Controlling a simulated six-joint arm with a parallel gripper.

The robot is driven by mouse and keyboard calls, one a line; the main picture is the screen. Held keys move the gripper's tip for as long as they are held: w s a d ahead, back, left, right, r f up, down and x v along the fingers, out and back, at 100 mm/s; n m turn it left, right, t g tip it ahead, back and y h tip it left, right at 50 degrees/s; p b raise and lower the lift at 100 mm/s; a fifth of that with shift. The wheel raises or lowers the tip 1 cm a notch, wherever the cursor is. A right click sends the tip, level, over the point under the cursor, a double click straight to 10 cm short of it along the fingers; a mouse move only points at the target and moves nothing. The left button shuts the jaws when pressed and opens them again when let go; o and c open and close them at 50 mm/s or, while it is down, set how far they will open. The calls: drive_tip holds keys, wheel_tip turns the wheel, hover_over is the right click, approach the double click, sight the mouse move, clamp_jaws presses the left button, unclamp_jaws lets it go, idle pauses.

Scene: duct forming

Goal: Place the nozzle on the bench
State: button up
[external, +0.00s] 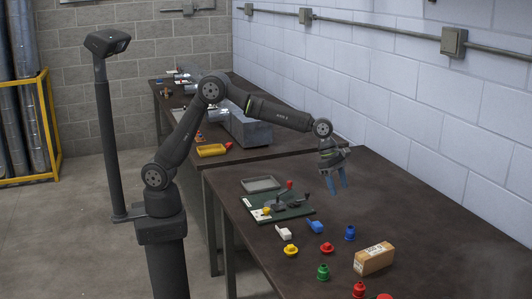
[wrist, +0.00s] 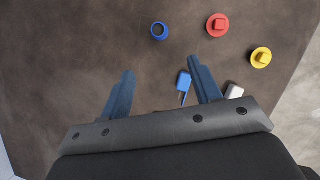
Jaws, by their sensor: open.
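My gripper (external: 338,181) hangs open and empty above the bench (external: 420,220); its two blue fingers also show in the wrist view (wrist: 161,78). Several small round flanged pieces stand on the bench: blue (external: 350,233), red (external: 327,247), yellow (external: 290,250), green (external: 323,271) and another red (external: 359,289). I cannot tell which piece is the nozzle. In the wrist view the round blue piece (wrist: 159,31) lies beyond the fingertips, with red (wrist: 217,25) and yellow (wrist: 261,57) to its right. No piece is between the fingers' tips.
A blue block (external: 315,227) and a white block (external: 283,232) lie near a green board (external: 280,208) with levers. A cardboard box (external: 374,258) lies at front right. A grey tray (external: 261,184) sits behind the board. The bench's right side is clear, beside the wall.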

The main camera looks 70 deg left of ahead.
drive_tip(key=shift+a, duration=0.1)
idle(0.4)
drive_tip(key=m+g+h, duration=0.2)
drive_tip(key=m+h, duration=0.3)
approach(351, 231)
drive_tip(key=x, duration=0.3)
drive_tip(key=a+f+x, duration=0.1)
drive_tip(key=x, duration=0.6)
drive_tip(key=shift+w+a+f, duration=0.15)
drive_tip(key=shift+w, duration=0.25)
drive_tip(key=shift+c, duration=0.4)
drive_tip(key=c, duration=1)
drive_tip(key=shift+c, duration=0.2)
